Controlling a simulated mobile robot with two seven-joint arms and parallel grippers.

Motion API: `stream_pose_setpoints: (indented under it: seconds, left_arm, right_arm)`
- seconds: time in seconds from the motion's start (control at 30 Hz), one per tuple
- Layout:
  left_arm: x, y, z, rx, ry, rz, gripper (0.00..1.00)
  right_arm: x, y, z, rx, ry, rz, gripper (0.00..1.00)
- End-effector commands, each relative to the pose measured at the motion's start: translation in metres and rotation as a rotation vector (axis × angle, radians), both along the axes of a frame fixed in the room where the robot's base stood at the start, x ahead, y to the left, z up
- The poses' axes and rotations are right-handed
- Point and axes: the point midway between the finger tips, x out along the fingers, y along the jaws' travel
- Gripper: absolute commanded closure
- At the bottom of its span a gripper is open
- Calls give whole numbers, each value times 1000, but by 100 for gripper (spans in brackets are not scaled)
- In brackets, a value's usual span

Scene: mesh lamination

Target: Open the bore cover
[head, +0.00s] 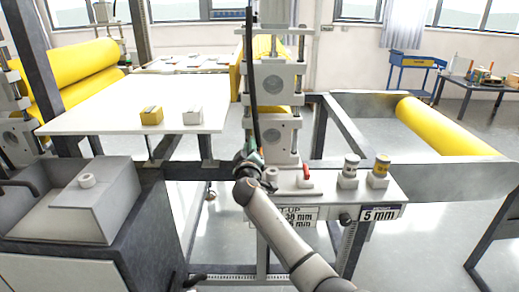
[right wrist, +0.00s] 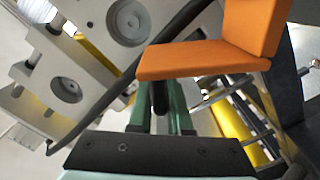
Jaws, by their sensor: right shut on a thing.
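My right gripper (head: 250,158) is at the front of the grey machine column, just above the left end of the light shelf. In the right wrist view its two green fingers (right wrist: 161,105) reach up to an orange L-shaped plate (right wrist: 205,62), which looks like the bore cover. The plate hides the fingertips, and a dark piece shows between the fingers. The gripper is shut at this plate; the exact grip point is hidden. In the head view the arm and gripper hide the plate. My left gripper is not in view.
The grey column (head: 275,100) rises just behind. A dark cable (right wrist: 100,105) runs beside the gripper.

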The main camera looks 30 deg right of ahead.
Motion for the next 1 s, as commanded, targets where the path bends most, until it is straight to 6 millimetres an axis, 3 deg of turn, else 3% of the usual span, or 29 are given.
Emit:
stream_pose_setpoints:
  seconds: [0.5, 1.0]
  left_arm:
    - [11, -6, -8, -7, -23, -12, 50]
    - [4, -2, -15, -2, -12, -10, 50]
  right_arm:
    - [23, 39, -23, -366, 230, 2, 100]
    - [29, 49, -33, -496, 314, 0, 100]
